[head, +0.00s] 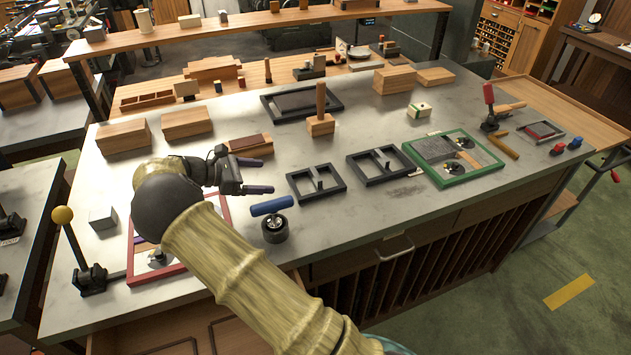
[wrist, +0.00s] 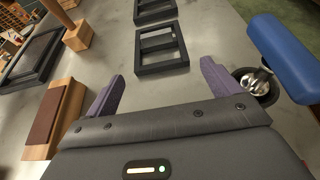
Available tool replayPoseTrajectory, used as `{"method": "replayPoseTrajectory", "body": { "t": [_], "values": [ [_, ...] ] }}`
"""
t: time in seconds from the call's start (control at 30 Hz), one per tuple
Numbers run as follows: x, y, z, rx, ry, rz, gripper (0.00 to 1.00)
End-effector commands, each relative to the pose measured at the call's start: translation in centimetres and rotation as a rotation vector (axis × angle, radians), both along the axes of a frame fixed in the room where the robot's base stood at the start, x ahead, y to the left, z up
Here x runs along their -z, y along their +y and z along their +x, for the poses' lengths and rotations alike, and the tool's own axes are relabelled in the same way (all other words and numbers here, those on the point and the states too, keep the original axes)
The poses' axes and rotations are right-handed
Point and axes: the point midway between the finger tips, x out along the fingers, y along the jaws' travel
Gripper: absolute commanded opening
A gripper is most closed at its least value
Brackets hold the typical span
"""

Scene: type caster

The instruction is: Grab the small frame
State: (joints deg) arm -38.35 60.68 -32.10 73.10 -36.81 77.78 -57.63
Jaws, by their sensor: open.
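Two small dark frames lie flat on the grey bench top. The nearer small frame (head: 296,190) is just right of my gripper (head: 268,176), and the other small frame (head: 371,180) lies farther right. In the wrist view, the nearer small frame (wrist: 184,62) lies ahead, between the lines of the two purple fingers. The other small frame (wrist: 155,18) is beyond it, cut by the top edge. My gripper (wrist: 160,75) is open and empty, with the nearer frame apart from its fingertips.
A blue-handled tool (head: 271,206) on a round dark base stands close to the gripper's near finger. A wooden block with a brown top (head: 248,144) lies on the other side. A wooden block with a post (head: 321,124), a large dark frame (head: 335,106) and a green-edged frame (head: 487,177) lie beyond.

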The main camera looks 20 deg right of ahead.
Motion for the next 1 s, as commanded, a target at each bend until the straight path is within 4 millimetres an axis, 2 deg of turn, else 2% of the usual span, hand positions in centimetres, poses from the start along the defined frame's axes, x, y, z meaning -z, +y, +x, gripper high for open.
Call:
{"method": "replayPoseTrajectory", "body": {
  "t": [0.1, 0.5, 0.87, 1.0],
  "values": [
    [0.7, -2.2, -0.1, 0.005, 0.003, -0.002, 0.89],
    [3.3, -8.4, 0.0, 0.006, 0.002, -0.002, 0.89],
    [3.6, -8.9, 0.0, 0.001, -0.001, 0.000, 0.89],
    [3.7, -9.7, 0.1, 0.007, 0.001, -0.001, 0.89]
  ]
}}
